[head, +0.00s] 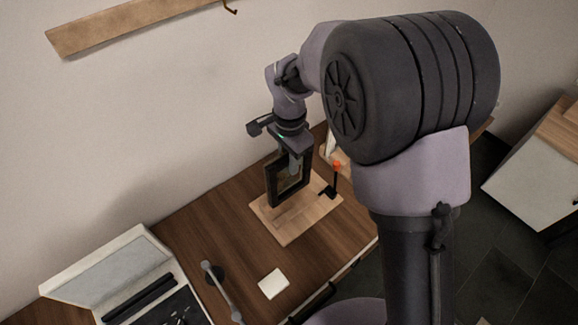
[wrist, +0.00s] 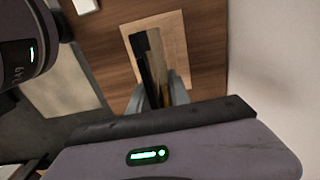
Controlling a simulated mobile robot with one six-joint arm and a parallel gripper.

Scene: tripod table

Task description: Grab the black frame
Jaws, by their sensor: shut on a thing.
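The black frame (head: 273,186) stands upright over a light wooden board (head: 287,231) on the brown table. It also shows from above in the wrist view (wrist: 143,48), as a dark edge with a lighter panel beside it. My gripper (head: 295,165) comes down from above and is shut on the frame's upper part. In the wrist view my gripper's fingers (wrist: 160,90) lie on both sides of it. I cannot tell whether the frame's bottom touches the board.
A small tripod with an orange top (head: 336,166) stands close right of the frame. A white square block (head: 273,284), a grey lamp-like arm (head: 221,287) and an open case (head: 112,268) lie nearer the front left. The wall is close behind.

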